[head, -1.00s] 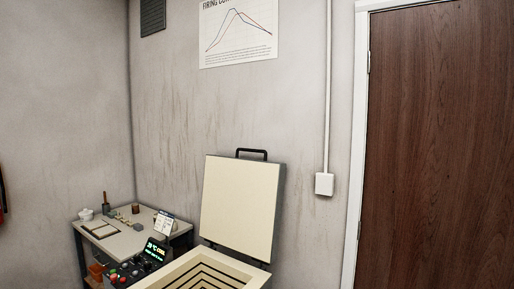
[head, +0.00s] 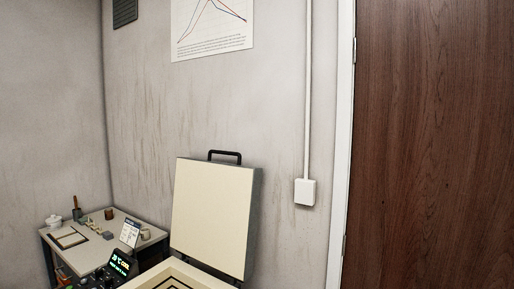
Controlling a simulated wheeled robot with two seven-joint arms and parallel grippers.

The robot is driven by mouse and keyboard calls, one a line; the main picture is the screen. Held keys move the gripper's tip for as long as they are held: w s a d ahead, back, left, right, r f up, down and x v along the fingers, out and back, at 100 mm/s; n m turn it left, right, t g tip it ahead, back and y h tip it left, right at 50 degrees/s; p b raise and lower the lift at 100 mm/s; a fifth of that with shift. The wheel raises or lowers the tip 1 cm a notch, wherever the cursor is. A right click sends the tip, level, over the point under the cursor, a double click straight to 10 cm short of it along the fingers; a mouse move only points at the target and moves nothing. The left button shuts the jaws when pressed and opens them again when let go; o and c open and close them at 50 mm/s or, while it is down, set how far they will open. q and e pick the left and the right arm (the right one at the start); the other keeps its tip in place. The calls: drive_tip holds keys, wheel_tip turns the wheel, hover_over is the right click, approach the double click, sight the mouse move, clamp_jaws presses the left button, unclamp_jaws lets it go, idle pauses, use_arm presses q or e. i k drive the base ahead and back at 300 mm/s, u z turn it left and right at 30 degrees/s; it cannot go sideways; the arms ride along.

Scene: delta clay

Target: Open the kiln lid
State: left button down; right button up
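The kiln lid (head: 213,214) stands raised, near upright, at the back of the kiln. Its pale inner face is toward me, and its black handle (head: 225,154) is at the top edge. The kiln body (head: 186,275) shows only at the bottom of the view, with its pale rim and part of the dark-grooved inside; the rest is cut off.
A grey wall is behind. A brown wooden door (head: 430,150) is at the right.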

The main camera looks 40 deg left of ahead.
sight(215, 210)
drive_tip(key=u, duration=0.1)
drive_tip(key=i, duration=0.7)
drive_tip(key=u, duration=0.9)
drive_tip(key=i, duration=0.3)
drive_tip(key=u, duration=0.25)
